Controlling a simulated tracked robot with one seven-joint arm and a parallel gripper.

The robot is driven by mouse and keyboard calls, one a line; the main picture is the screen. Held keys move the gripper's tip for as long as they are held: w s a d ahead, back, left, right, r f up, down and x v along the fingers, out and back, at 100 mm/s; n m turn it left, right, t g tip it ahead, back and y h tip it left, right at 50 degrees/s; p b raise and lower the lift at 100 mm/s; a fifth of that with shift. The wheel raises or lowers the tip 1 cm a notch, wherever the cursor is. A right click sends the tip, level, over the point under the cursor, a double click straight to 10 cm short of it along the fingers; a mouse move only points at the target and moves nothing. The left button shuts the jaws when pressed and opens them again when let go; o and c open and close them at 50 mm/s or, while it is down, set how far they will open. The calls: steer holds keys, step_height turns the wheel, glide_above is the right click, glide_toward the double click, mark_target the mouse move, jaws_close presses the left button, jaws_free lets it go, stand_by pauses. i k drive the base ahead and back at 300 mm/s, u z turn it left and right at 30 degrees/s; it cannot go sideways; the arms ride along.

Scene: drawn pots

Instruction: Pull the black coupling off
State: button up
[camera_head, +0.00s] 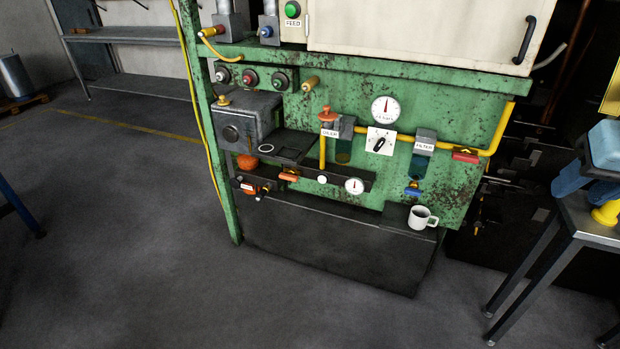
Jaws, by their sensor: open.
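No part that I can surely call the black coupling stands out on the green machine (455,100). A small dark fitting (265,190) sits at the end of an orange block (248,187) at the lower left of the panel; it is too small to tell what it is. Three round dark-rimmed fittings, a grey one (222,76), a red one (250,79) and a greenish one (280,81), sit in a row under the top ledge. My gripper is not in view.
A white mug (422,218) stands on the low right ledge. A yellow pipe (500,130), gauges (385,109) and a black selector knob (379,145) stick out of the panel. A metal table (590,225) stands at the right. The floor (130,250) at left is clear.

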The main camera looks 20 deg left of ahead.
mark_target(264, 191)
steer(key=u, duration=0.1)
steer(key=i, duration=0.15)
steer(key=z, duration=1.85)
steer(key=k, duration=1.45)
steer(key=z, duration=0.65)
steer(key=i, duration=0.1)
steer(key=u, duration=2.5)
